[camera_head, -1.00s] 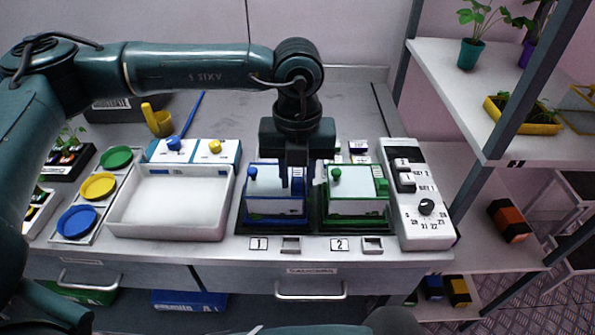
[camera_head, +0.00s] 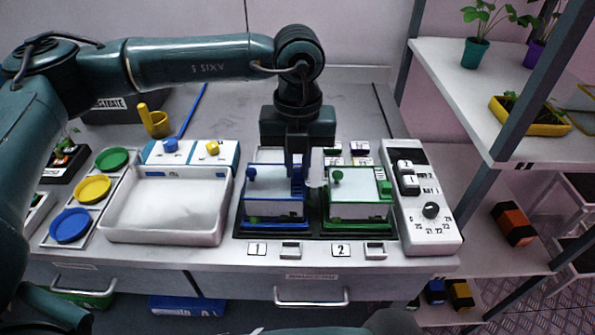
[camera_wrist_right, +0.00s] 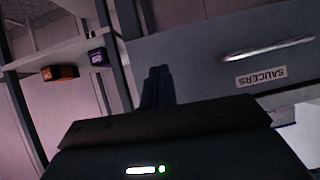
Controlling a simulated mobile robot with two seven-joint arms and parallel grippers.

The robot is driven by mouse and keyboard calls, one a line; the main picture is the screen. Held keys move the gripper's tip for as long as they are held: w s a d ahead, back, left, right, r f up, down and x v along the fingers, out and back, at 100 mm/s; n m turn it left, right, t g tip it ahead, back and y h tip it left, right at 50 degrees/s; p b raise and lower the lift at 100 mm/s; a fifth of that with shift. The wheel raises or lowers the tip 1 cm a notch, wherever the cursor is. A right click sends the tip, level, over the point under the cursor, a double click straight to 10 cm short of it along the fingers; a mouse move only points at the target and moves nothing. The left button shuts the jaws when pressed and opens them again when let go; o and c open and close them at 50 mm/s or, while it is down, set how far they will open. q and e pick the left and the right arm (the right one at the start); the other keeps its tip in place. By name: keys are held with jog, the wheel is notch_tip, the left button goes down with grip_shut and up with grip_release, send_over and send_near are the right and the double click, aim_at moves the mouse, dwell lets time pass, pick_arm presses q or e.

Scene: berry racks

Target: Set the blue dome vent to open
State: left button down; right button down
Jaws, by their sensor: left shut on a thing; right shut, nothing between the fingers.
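The blue dome (camera_head: 274,184), with a pale top, blue rim and a small blue knob on its left, stands on a black tray in the head view. My left gripper (camera_head: 297,183) reaches down from above onto its right side. It is shut on the blue dome vent, which the fingers mostly hide; I cannot read its setting. A green dome (camera_head: 355,187) beside it has a green block on its right side. In the right wrist view my right gripper (camera_wrist_right: 156,86) is shut and empty, with a drawer front behind it.
A white tray (camera_head: 163,232) and colored saucers (camera_head: 93,188) lie to the left. A white control panel (camera_head: 428,226) with switches and a dial stands right of the green dome. Shelves with plants (camera_head: 476,52) rise at the right.

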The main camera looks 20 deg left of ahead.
pick_arm(q)
jog(key=shift+w+a+f, duration=0.1)
jog(key=shift+w+f, duration=0.05)
jog(key=shift+w, duration=0.4)
jog(key=shift+s, duration=0.15)
jog(key=c, duration=1.4)
grip_release()
pick_arm(e)
jog(key=shift+w+a+r, duration=0.15)
jog(key=shift+w+r, duration=0.1)
pick_arm(q)
jog(key=shift+r, duration=0.2)
jog(key=shift+r, duration=0.25)
notch_tip(320, 180, up, 13)
jog(key=b, duration=0.1)
jog(key=shift+f, duration=0.2)
pick_arm(e)
jog(key=shift+a+f, duration=0.1)
jog(key=shift+f, duration=0.25)
pick_arm(q)
jog(key=shift+s, duration=0.1)
